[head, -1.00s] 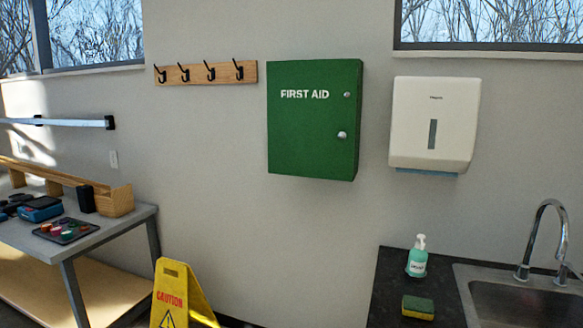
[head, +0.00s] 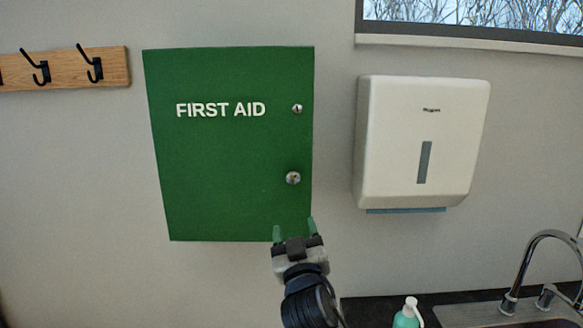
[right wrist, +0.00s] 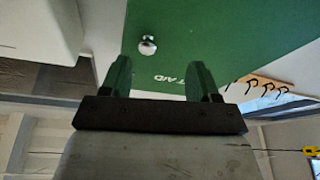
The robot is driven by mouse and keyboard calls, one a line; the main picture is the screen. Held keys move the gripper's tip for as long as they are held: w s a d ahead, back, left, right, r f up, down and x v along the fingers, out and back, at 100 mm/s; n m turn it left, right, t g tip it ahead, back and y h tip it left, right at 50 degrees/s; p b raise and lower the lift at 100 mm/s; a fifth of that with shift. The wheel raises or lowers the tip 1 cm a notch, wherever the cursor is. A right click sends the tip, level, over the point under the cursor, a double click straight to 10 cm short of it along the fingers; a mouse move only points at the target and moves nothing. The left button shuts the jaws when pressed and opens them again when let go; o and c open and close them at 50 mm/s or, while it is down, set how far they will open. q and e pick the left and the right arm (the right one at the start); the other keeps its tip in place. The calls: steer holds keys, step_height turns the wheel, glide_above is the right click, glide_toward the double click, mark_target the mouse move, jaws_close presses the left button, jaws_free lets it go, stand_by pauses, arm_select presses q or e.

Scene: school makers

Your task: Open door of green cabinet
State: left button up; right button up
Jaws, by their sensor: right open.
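The green first aid cabinet (head: 225,150) hangs on the wall with its door shut. Its round silver knob (head: 293,178) is low on the right side of the door, and a small lock (head: 297,109) is above it. My right gripper (head: 294,228) is open and empty, just below the knob near the cabinet's bottom right corner. In the right wrist view the knob (right wrist: 147,44) shows beyond the open fingers (right wrist: 160,80), apart from them, with the green door (right wrist: 215,40) behind. My left gripper is not in view.
A white paper towel dispenser (head: 420,145) hangs right of the cabinet. A coat hook rail (head: 65,69) is on the left. Below right are a soap bottle (head: 407,314), a faucet (head: 535,265) and a dark counter (head: 375,310). The wall below the cabinet is bare.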

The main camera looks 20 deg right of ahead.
mark_target(293, 180)
steer(key=shift+m+t+h, duration=0.3)
steer(key=shift+h, duration=0.1)
steer(key=w+r+p, duration=0.1)
steer(key=w+r, duration=0.1)
steer(key=w+d+r+p, duration=0.1)
steer(key=w+r, duration=0.2)
steer(key=w+d+r+p, duration=0.1)
steer(key=w+r, duration=0.1)
steer(key=w, duration=0.1)
steer(key=shift+w+d+r, duration=0.1)
steer(key=shift+r, duration=0.05)
steer(key=shift+w+r, duration=0.1)
steer(key=shift+w, duration=0.35)
jaws_close()
